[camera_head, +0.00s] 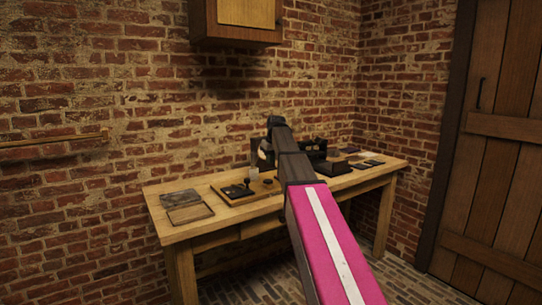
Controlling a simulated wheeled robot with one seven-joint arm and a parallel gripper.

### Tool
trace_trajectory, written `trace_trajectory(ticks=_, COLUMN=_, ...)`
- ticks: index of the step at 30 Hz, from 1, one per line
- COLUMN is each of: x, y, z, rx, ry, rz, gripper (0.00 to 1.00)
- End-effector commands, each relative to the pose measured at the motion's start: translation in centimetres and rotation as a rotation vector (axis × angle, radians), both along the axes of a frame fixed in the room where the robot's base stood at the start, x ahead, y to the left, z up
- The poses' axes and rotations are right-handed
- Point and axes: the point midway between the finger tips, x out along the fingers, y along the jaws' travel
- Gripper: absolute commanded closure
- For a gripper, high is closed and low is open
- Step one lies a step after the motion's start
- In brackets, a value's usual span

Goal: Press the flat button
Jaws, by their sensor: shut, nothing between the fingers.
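My arm reaches from the bottom of the view over the table, and its dark far end is above the back part of the tabletop. My gripper (265,156) hangs at that far end, small and partly hidden by the arm; it is shut and empty. A wooden board (262,189) lies on the table just left of my arm, with small dark fittings (237,190) and a pale upright piece (254,173) on it. The flat button is too small to single out; I cannot tell whether my gripper touches anything.
The wooden table (222,224) stands against brick walls. A flat framed slate-like item (187,207) lies at its left end. Dark boxes (333,166) and small flat items (368,163) lie right of my arm. A wall cabinet (237,22) hangs above; a wooden door (492,150) is at right.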

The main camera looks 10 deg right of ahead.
Motion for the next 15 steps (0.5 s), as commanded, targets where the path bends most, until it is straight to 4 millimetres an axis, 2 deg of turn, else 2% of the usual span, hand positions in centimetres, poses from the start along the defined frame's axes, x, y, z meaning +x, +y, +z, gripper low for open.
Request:
trace_trajectory(ticks=3, x=0.6, y=0.3, z=-2.3, rx=0.0, ry=0.002, rz=0.0, gripper=1.0)
trace_trajectory(ticks=9, x=1.2, y=0.5, z=-5.6, rx=0.0, ry=0.001, rz=-0.001, gripper=1.0)
trace_trajectory(ticks=15, x=1.2, y=0.5, z=-7.8, rx=0.0, ry=0.0, rz=0.0, gripper=1.0)
